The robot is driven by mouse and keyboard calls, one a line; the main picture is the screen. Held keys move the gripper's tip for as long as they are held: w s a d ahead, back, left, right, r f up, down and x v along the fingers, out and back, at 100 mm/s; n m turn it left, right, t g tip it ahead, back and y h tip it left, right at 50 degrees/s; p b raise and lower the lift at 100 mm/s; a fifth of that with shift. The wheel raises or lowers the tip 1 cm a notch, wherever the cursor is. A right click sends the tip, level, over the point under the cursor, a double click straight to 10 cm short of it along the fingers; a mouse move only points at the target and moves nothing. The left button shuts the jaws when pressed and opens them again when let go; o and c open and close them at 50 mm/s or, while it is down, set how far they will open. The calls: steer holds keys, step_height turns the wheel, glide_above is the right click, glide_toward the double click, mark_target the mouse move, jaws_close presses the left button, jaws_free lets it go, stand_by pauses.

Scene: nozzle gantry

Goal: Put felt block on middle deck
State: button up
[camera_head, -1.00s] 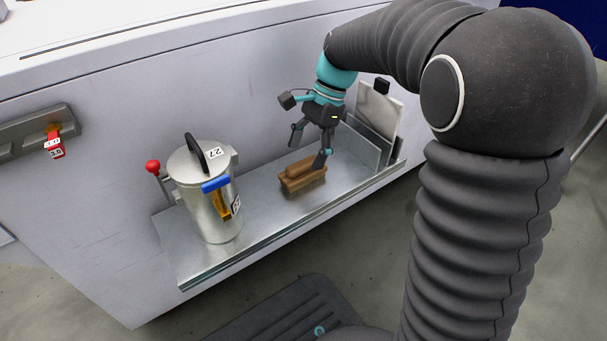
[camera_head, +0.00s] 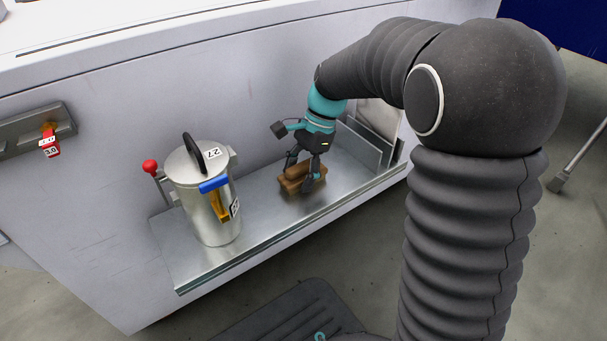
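A brown block with a raised grip along its top, which looks like the felt block (camera_head: 296,187), rests on the grey metal shelf (camera_head: 262,213), right of the steel canister. My gripper (camera_head: 302,177) is lowered over it, pointing down. Its fingers are apart, one on the near right side of the block's grip and one toward its far left side. The fingers partly hide the block, and no firm hold shows. I cannot tell from this view whether this shelf is the middle deck; no other deck is clearly visible.
A steel canister (camera_head: 212,220) with a black handle and blue and yellow parts stands on the shelf's left. A red-knobbed lever (camera_head: 150,167) is beside it. Upright plates (camera_head: 378,118) stand at the shelf's right end. A red tag (camera_head: 49,146) hangs on the wall bracket.

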mark_target(297, 167)
steer(key=c, duration=0.8)
steer(key=shift+r, duration=0.8)
step_height(297, 167, up, 3)
steer(key=shift+f+p, duration=0.15)
steer(key=shift+p, duration=0.45)
steer(key=s+d+r, duration=0.1)
steer(key=d+r, duration=0.1)
steer(key=d, duration=0.1)
steer(key=s+d+r+p, duration=0.1)
steer(key=d+r, duration=0.1)
steer(key=d, duration=0.2)
steer(key=s+d+r, duration=0.1)
steer(key=d+r, duration=0.1)
steer(key=d, duration=0.2)
steer(key=shift+s+r, duration=0.35)
steer(key=shift+r, duration=0.05)
